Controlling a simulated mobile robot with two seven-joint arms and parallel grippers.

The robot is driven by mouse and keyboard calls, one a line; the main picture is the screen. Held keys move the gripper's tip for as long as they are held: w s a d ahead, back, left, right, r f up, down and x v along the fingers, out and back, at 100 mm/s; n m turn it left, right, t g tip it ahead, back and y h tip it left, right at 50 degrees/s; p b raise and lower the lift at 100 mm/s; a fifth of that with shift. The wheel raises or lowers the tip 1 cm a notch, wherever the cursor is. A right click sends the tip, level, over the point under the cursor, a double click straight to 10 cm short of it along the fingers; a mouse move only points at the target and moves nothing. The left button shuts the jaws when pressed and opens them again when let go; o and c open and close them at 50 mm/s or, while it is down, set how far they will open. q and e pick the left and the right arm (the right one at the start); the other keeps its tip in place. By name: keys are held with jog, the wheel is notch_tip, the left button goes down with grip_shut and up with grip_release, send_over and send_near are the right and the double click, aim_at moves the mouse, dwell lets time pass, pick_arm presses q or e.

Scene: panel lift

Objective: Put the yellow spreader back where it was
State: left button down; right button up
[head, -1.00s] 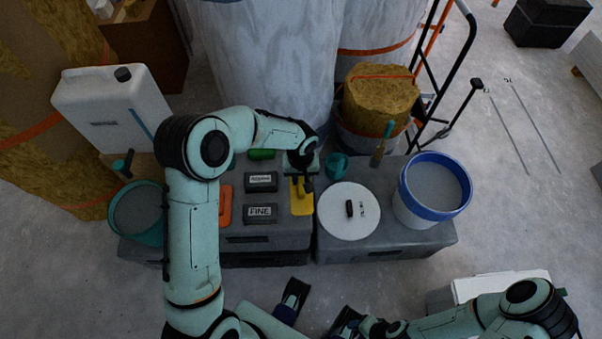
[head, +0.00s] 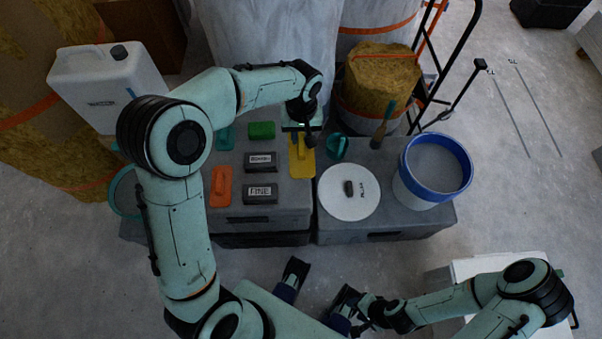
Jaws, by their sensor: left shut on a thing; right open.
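The yellow spreader (head: 302,163) is in the head view, near the right edge of the left dark grey case (head: 283,223). My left gripper (head: 304,138) is shut on it at its upper part, and the gripper and wrist hide some of it. Whether the spreader touches the case top or hangs just above it, I cannot tell. My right gripper (head: 354,316) is low in the view, open, well away from the cases; its fingers are hard to make out.
An orange spreader (head: 221,187), a green block (head: 262,130) and two dark labelled blocks (head: 261,162) lie left of the yellow spreader. Right of it are a teal cup (head: 337,147), a white disc (head: 337,205), a brush (head: 382,128) and a blue-rimmed bucket (head: 407,192). Large rolls stand behind.

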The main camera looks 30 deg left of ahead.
pick_arm(q)
jog(key=shift+s+r, duration=0.1)
jog(key=shift+r, duration=0.15)
notch_tip(320, 180, down, 19)
jog(key=b, duration=0.3)
jog(key=shift+f, duration=0.2)
jog(key=c, duration=1.4)
grip_release()
jog(key=shift+f, duration=0.15)
jog(key=o, duration=0.5)
jog(key=shift+c, duration=0.2)
